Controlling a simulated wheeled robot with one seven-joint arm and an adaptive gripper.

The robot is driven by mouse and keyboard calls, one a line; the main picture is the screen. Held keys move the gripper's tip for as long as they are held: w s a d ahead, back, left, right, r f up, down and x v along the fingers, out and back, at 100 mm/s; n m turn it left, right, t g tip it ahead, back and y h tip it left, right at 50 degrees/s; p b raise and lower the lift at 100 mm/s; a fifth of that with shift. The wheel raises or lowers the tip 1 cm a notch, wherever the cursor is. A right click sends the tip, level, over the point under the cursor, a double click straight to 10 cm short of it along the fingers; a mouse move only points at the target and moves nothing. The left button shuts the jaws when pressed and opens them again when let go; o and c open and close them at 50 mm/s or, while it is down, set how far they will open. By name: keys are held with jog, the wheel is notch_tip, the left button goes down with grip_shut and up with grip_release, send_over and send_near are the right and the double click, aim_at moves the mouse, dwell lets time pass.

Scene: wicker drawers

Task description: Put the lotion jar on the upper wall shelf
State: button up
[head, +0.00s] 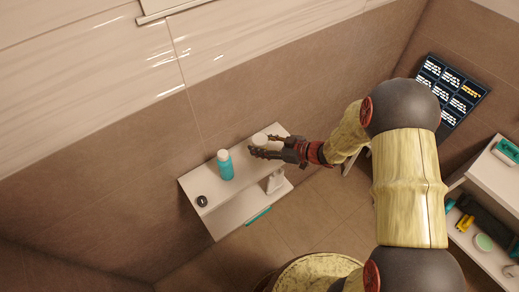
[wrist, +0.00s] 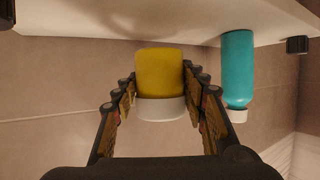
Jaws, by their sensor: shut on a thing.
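The lotion jar, yellow with a white lid (wrist: 160,108), sits between the fingers of my gripper (wrist: 160,95) in the wrist view, which looks upside down. In the head view, only its pale lid (head: 260,139) shows between the fingertips of my gripper (head: 262,146). My gripper is shut on the jar, at the upper shelf's right part. The upper wall shelf (head: 215,182) is a white board against the tiled wall. The jar's base is at or close to the shelf surface; I cannot tell whether it touches.
A teal bottle with a white cap (head: 225,165) stands on the upper shelf, left of my gripper. A small dark round item (head: 202,201) is near the shelf's left end. A lower level holds a white item (head: 275,182). A white shelf unit (head: 488,250) stands far right.

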jog(key=shift+w+a+f, duration=0.1)
jog(key=shift+w+f, duration=0.1)
jog(key=shift+f, duration=1.55)
jog(key=shift+f, duration=0.15)
jog(key=o, duration=1.3)
jog(key=shift+c, duration=0.2)
